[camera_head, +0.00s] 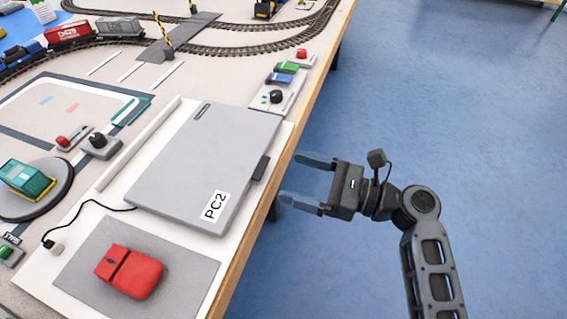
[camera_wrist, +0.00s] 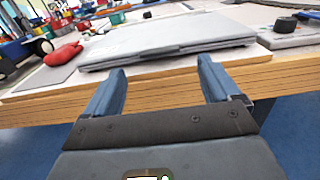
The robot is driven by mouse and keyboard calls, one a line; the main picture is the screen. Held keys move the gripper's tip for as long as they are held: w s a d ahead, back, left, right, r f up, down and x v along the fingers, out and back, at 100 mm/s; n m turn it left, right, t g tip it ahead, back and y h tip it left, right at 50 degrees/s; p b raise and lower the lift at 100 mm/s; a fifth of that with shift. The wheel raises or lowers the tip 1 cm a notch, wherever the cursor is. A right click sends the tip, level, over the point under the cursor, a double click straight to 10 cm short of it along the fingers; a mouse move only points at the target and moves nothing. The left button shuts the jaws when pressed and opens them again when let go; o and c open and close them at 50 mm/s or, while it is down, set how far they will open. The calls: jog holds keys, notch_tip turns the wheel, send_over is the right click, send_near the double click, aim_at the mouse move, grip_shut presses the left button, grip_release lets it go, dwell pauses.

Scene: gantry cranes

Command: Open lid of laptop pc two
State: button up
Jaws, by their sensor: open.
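The laptop PC2 (camera_head: 205,160) is a flat grey slab with a white "PC2" label, lying closed on a white board at the table's edge. A dark tab (camera_head: 260,167) sticks out from its side facing my gripper. My gripper (camera_head: 289,179) is open and empty, with blue fingers, just off the table edge and pointing at that side. In the wrist view the laptop (camera_wrist: 165,40) lies ahead, beyond the fingertips of my gripper (camera_wrist: 163,76). The fingers appear apart from the laptop.
A red mouse (camera_head: 130,272) sits on a grey pad (camera_head: 85,262) nearer the front. A control box with a black knob (camera_head: 276,97) stands beyond the laptop. The wooden table edge (camera_head: 262,212) lies between laptop and gripper. The blue floor at right is clear.

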aim_at(263, 167)
jog(key=shift+x, duration=2.8)
jog(key=shift+c, duration=0.2)
jog(key=c, duration=1.5)
jog(key=shift+r, duration=0.1)
